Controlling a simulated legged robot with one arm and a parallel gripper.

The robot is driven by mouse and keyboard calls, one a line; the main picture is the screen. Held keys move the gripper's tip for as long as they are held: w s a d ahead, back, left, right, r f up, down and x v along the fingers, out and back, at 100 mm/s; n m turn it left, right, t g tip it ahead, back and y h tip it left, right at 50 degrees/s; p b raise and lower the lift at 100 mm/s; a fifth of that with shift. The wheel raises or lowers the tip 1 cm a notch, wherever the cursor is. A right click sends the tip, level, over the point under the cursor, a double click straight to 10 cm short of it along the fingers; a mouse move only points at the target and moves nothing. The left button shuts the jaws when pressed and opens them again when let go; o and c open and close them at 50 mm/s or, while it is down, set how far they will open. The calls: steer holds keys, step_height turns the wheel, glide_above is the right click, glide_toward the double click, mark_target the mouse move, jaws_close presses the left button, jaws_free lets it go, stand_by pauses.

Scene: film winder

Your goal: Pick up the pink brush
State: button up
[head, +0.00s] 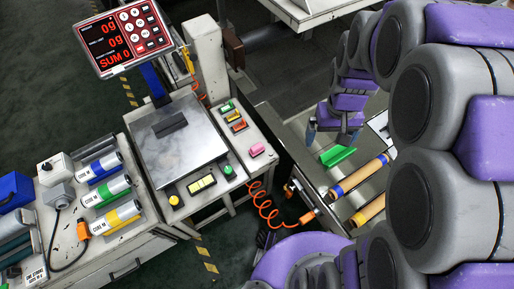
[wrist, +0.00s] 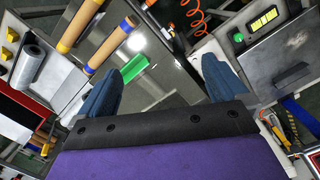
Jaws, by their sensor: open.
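A small pink item (head: 257,149), which looks like the pink brush, lies on the pale bench near the right side of the metal scale plate (head: 178,137). It is too small to make out bristles. I do not see it in the wrist view. My gripper (head: 334,136) is open and empty, to the right of the pink item, pointing down over the neighbouring film table (head: 318,176). In the wrist view its two blue fingers (wrist: 162,78) stand wide apart.
A green piece (head: 338,155) and rolls with yellow ends (head: 358,175) lie on the film table. Small coloured blocks (head: 236,122) sit near the pink item. A coiled orange hose (head: 265,207) hangs between the tables. A display (head: 125,38) stands behind the scale.

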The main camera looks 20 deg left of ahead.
steer(key=w+a+f+n+p, duration=0.2)
steer(key=w+a+f+n, duration=0.1)
steer(key=w+a+f, duration=0.65)
steer(key=n+t+p, duration=0.1)
steer(key=n+p, duration=0.1)
steer(key=n, duration=0.2)
glide_above(256, 146)
step_height(256, 146, down, 17)
steer(key=shift+y, duration=0.3)
steer(key=f+b, duration=0.2)
steer(key=f, duration=1)
steer(key=shift+s+f, duration=0.15)
steer(key=shift+s, duration=0.05)
step_height(256, 146, down, 5)
steer(key=shift+w+d+f+b, duration=0.1)
steer(key=shift+w+b, duration=0.05)
steer(key=shift+b, duration=1)
steer(key=shift+c, duration=0.5)
steer(key=c, duration=0.9)
